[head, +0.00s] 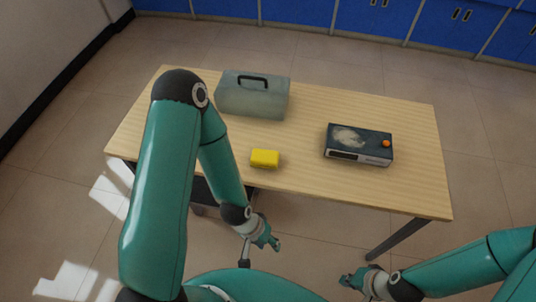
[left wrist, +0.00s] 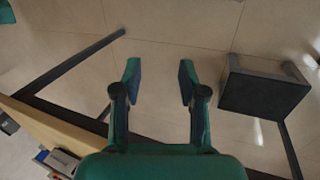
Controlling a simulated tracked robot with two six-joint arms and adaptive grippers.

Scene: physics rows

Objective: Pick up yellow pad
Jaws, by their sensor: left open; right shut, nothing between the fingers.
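The yellow pad (head: 264,158) is a small block lying on the wooden table (head: 310,107), close to its front edge. My left gripper (head: 270,240) is in front of and below the table's edge, apart from the pad. In the left wrist view my left gripper (left wrist: 158,75) has its fingers spread with only floor between them. The pad cannot be made out in that view. My right gripper (head: 350,281) is shut and empty at the bottom of the head view, in front of the table and well away from the pad.
A grey-green case with a dark handle (head: 252,96) stands behind the pad. A dark box-like device with an orange knob (head: 358,145) stands to its right. A black stool-like item (left wrist: 262,92) shows beside my left gripper. Blue cabinets (head: 300,12) line the back.

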